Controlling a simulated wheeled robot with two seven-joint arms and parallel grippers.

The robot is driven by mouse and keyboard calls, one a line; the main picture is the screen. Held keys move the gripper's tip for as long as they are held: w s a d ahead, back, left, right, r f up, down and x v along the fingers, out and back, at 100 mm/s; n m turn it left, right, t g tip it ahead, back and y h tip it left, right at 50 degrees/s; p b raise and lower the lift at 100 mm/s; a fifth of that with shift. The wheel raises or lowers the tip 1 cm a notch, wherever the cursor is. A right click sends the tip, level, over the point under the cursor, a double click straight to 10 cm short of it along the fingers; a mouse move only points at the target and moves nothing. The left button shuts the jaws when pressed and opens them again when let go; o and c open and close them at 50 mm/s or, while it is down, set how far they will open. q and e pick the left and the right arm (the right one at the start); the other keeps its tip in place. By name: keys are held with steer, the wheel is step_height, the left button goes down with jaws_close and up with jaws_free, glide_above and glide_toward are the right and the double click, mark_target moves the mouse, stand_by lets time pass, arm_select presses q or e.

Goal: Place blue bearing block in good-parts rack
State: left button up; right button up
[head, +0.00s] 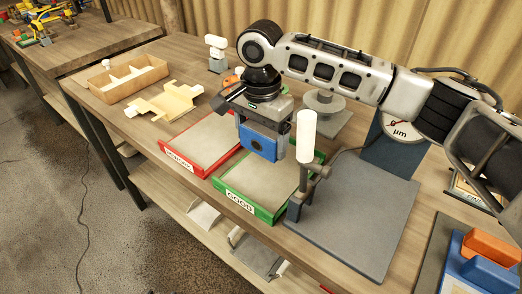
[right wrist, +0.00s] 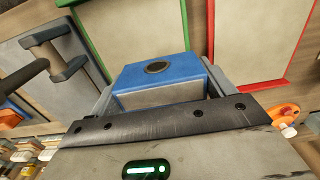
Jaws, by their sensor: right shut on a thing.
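The blue bearing block (head: 262,142) is held between the fingers of my right gripper (head: 264,135), which is shut on it. In the right wrist view the block (right wrist: 160,75) shows its blue top with a dark round hole and a grey front face, a finger on each side. The good-parts rack (head: 236,196) is a green-edged tray labelled GOOD; the block appears above its back part in the head view, apart from its floor. In the right wrist view the green rim (right wrist: 187,25) lies beyond the block. My left gripper is not in view.
A red-edged tray (head: 183,160) adjoins the green one on the left. A stand with a white cylinder (head: 306,137) rises close right of the gripper, by a grey plate (head: 365,225). Blue and orange parts (head: 490,248) sit at the lower right. A cardboard divider box (head: 128,80) stands at the left.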

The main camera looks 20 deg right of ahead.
mark_target(261, 150)
step_height(261, 150, down, 4)
steer(key=shift+f, duration=0.1)
stand_by(0.4)
steer(key=o, duration=1.2)
step_height(261, 150, up, 12)
steer(key=shift+r, duration=0.1)
